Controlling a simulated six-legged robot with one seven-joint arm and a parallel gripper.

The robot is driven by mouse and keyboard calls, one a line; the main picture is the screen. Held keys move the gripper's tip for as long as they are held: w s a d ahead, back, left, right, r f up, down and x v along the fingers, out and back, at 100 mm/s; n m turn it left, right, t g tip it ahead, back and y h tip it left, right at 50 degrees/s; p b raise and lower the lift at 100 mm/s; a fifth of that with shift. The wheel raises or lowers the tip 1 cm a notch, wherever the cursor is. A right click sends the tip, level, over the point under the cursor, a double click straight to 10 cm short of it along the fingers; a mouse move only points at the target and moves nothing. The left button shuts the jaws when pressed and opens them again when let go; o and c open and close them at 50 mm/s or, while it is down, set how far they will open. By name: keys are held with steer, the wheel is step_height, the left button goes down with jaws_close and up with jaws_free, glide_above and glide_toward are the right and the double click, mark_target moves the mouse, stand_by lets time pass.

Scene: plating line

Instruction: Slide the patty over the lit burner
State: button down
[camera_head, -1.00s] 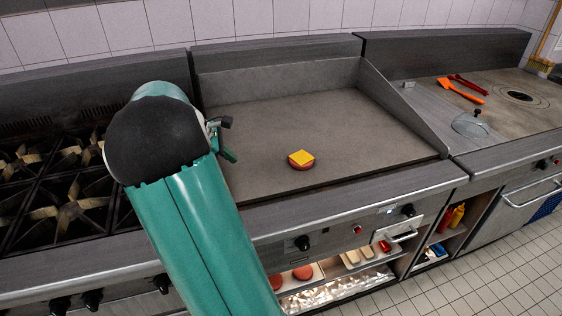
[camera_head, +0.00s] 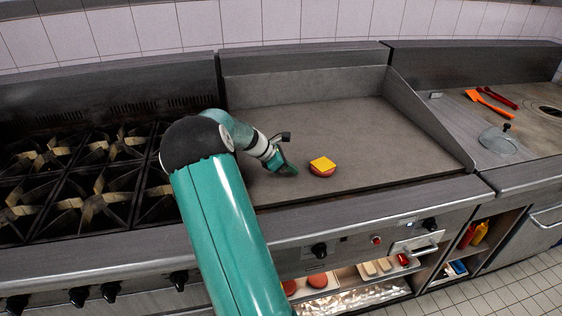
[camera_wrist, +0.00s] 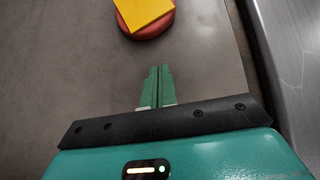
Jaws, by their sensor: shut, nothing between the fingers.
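The patty (camera_head: 323,172) is a reddish-brown disc with a yellow cheese slice (camera_head: 322,163) on top. It lies on the flat grey griddle (camera_head: 340,125), toward the front edge. In the wrist view the patty (camera_wrist: 152,28) is at the top, ahead of my fingertips, with a gap between. My gripper (camera_head: 290,171) is shut and empty, low over the griddle just left of the patty; its green fingers (camera_wrist: 158,75) are together in the wrist view. No flame shows on any burner. A small light (camera_head: 400,223) glows on the griddle's front panel.
Black burner grates (camera_head: 100,150) stand left of the griddle. A raised steel wall (camera_head: 425,115) bounds the griddle's right side. Beyond it lie an orange spatula (camera_head: 488,101), red tongs (camera_head: 500,97) and a round lid (camera_head: 499,143). A shelf below holds more patties (camera_head: 317,280).

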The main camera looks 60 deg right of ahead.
steer(key=shift+s+d+f, duration=0.2)
steer(key=shift+s+d, duration=1.35)
steer(key=shift+s, duration=0.05)
steer(key=s+d, duration=1.9)
steer(key=d, duration=0.1)
steer(key=shift+s, duration=0.3)
steer(key=w+a, duration=0.3)
steer(key=shift+w, duration=0.15)
steer(key=v, duration=0.9)
steer(key=shift+r, duration=0.35)
steer(key=shift+w+a, duration=0.1)
steer(key=shift+a, duration=0.1)
